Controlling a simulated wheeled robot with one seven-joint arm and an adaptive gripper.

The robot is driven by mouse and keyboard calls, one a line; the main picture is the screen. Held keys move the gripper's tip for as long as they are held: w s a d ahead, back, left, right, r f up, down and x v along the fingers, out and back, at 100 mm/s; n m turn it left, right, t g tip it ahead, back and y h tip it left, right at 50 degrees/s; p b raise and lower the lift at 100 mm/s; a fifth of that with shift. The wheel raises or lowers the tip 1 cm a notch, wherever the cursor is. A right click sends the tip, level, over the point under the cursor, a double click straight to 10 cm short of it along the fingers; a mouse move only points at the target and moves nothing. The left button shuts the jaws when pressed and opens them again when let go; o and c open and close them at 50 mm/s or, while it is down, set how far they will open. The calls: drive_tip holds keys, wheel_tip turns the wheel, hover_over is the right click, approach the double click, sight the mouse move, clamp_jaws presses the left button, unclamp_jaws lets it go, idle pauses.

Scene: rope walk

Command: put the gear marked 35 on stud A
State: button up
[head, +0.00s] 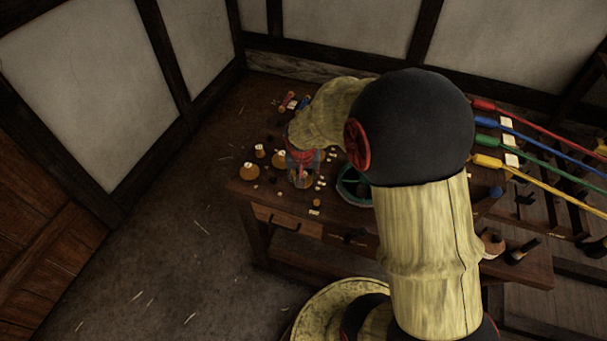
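My gripper (301,179) hangs over the left part of a wooden workbench (247,198), below its red wrist. It is small and dark in this view, and I cannot tell whether its fingers are open or shut or hold anything. Several small brown, cone-like pieces with pale tops, such as the one at the bench's left edge (250,172), stand left of my gripper. No number or letter is readable, so I cannot pick out the gear marked 35 or stud A. My arm hides much of the bench.
A green-rimmed round container (347,196) stands just right of my gripper, partly behind my arm. A drawer (287,221) is in the bench front. Red, blue, green and yellow ropes (550,180) stretch across the right. The floor (165,240) at left is clear.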

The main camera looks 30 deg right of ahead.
drive_tip(key=shift+f+b, duration=0.4)
idle(0.3)
drive_tip(key=o, duration=1.1)
drive_tip(key=shift+r+p, duration=2.75)
drive_tip(key=shift+r, duration=1.3)
